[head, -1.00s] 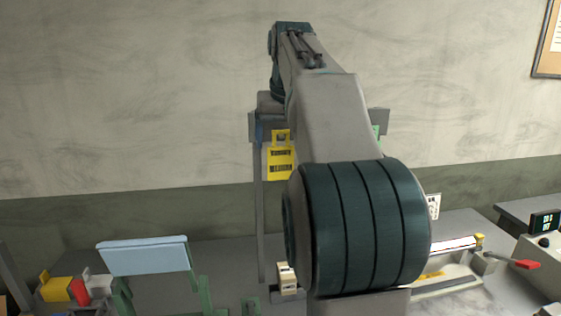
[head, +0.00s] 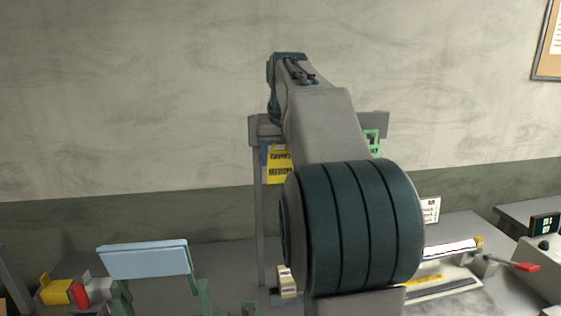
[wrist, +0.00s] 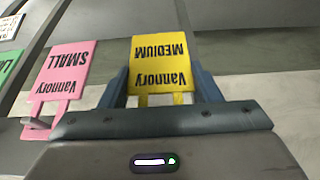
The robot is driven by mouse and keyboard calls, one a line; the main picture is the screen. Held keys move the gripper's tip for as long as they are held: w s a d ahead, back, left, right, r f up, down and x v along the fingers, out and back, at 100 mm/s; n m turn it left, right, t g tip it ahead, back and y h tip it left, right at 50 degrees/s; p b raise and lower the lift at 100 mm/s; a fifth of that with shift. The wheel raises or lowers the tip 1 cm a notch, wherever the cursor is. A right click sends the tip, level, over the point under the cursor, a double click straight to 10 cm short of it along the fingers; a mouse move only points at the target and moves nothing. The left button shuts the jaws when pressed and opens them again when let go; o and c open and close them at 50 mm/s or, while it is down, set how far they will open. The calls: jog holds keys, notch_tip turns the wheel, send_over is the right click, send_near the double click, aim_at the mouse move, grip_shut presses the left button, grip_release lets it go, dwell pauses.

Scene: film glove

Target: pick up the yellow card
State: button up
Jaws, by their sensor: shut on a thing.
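The yellow card (wrist: 160,58), lettered "Vannory MEDIUM", appears upside down in the wrist view. It sits between the two blue fingers of my gripper (wrist: 161,80), which is shut on it. In the head view the yellow card (head: 279,166) shows below the rack bar, partly covered by my arm. One blue finger of my gripper (head: 264,156) shows at its left edge. I cannot tell whether the card still touches a rack hook. A pink card (wrist: 62,68), lettered "SMALL", hangs to its left in the wrist view, on a grey hook.
The grey rack's bar (head: 374,123) and post (head: 258,215) stand close to my gripper. A green card (head: 372,141) hangs at the bar's right end. A light-blue padded stand (head: 145,260), yellow and red blocks (head: 60,291) and a tray (head: 450,265) occupy the bench.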

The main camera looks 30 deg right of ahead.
jog(key=shift+r, duration=0.15)
jog(key=shift+r, duration=0.5)
jog(key=s+a+b, duration=0.2)
jog(key=s, duration=0.6)
jog(key=s+a+b, duration=0.3)
jog(key=s, duration=0.6)
jog(key=shift+s+b, duration=0.15)
jog(key=shift+b, duration=0.15)
jog(key=shift+r, duration=0.1)
